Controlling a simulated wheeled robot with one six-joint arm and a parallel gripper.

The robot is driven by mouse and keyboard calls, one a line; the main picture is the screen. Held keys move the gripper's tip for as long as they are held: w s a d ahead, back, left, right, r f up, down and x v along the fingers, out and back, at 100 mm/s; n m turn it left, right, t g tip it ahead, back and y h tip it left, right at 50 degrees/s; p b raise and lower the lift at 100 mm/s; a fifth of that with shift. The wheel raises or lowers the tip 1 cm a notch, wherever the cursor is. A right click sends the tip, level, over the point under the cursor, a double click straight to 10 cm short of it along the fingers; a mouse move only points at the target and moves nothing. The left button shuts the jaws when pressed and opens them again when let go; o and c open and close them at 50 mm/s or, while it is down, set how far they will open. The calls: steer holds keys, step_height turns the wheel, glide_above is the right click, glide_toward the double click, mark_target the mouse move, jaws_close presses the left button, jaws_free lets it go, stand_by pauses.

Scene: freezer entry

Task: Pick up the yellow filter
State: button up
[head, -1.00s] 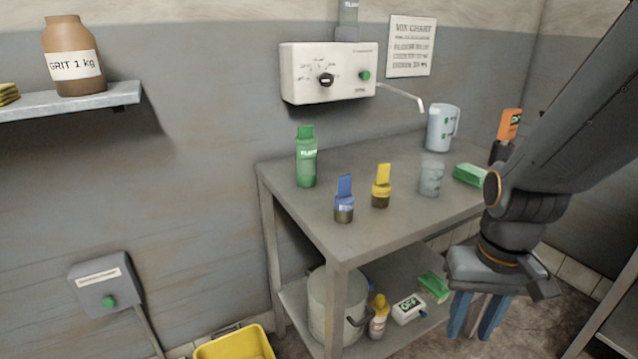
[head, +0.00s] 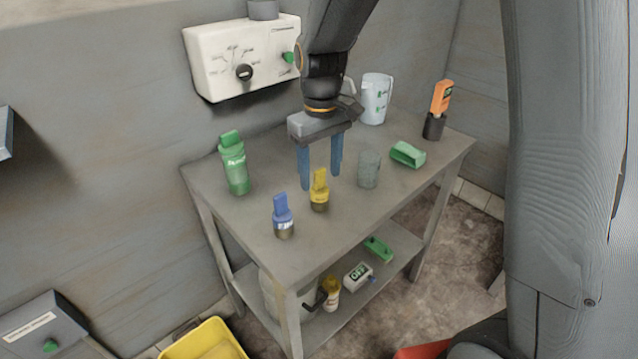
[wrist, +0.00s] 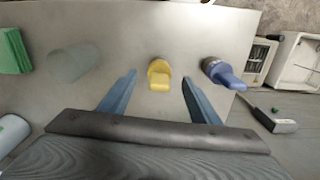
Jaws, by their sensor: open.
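The yellow filter (head: 319,191) stands upright on the grey table, with a dark lower part and a flat yellow tab on top. My gripper (head: 320,184) is above the table, pointing down, just behind the filter in the head view. Its two blue fingers are apart and nothing is held. In the wrist view the yellow filter (wrist: 160,73) shows between and beyond the fingertips (wrist: 158,76). I cannot tell the exact height of the fingertips over the table.
A similar blue item (head: 283,216) stands close to the yellow filter.

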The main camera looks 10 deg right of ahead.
mark_target(319, 188)
steer(key=shift+a+f+p, duration=0.2)
steer(key=shift+f+p, duration=0.15)
steer(key=shift+f, duration=0.9)
steer(key=shift+w+d+f+p, duration=0.15)
steer(key=shift+f+p, duration=0.7)
steer(key=shift+f, duration=1.3)
steer(key=c, duration=1.2)
steer(key=shift+o, duration=0.2)
